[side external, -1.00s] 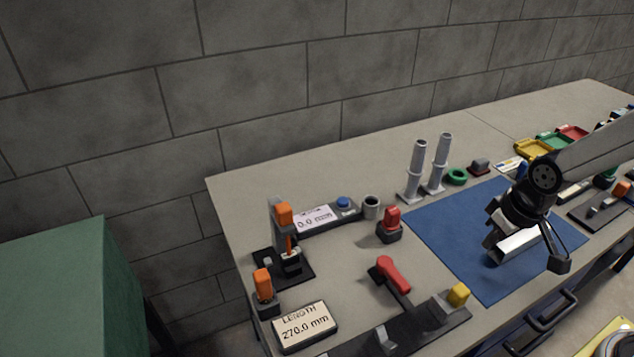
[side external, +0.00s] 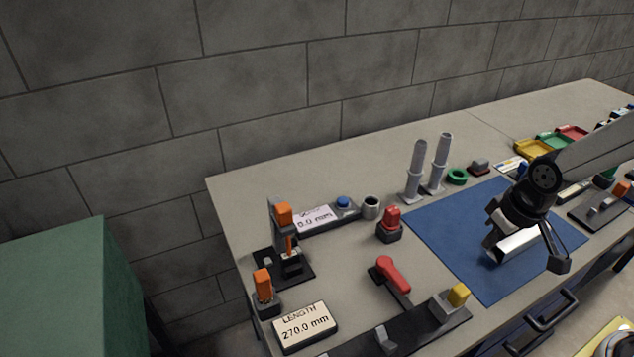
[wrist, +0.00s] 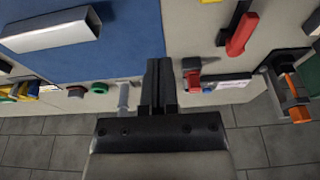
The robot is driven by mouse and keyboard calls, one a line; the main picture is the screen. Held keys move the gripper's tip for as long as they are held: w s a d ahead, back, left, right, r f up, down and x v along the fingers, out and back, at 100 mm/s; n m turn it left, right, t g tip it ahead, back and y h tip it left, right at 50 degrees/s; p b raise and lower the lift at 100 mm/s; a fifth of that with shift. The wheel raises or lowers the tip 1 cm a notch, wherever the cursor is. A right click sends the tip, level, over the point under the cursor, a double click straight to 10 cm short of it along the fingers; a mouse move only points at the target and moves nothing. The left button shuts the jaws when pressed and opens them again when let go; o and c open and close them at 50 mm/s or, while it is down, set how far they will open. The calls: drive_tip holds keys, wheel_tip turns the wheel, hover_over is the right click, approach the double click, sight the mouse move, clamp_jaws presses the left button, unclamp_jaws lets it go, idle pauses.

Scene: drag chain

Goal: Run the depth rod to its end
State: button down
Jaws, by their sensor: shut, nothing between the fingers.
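A small upright stand with an orange handle (side external: 284,214) and a thin orange rod below it stands on a black base at the left of the bench. It also shows at the right of the wrist view (wrist: 296,90). I cannot tell for sure that this is the depth rod. A display reading 0.0 mm (side external: 313,218) lies beside it. My gripper (side external: 494,246) is over the blue mat, well to the right of the stand. In the wrist view its fingers (wrist: 159,68) are together and empty.
A silver channel (wrist: 50,30) lies on the blue mat (side external: 440,238) near my gripper. A red lever (side external: 393,274), a red-topped block (side external: 390,222), two grey posts (side external: 416,168) and a 270.0 mm length display (side external: 304,327) stand around. Bare bench shows behind the displays.

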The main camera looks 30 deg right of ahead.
drive_tip(key=m+g+y, duration=0.3)
drive_tip(key=m+y, duration=1.1)
drive_tip(key=m, duration=0.4)
approach(289, 240)
drive_tip(key=d, duration=0.3)
drive_tip(key=shift+s+d+r, duration=0.15)
drive_tip(key=shift+d+r, duration=0.05)
drive_tip(key=shift+r, duration=0.25)
drive_tip(key=shift+a, duration=0.1)
drive_tip(key=x, duration=0.9)
drive_tip(key=shift+a, duration=0.35)
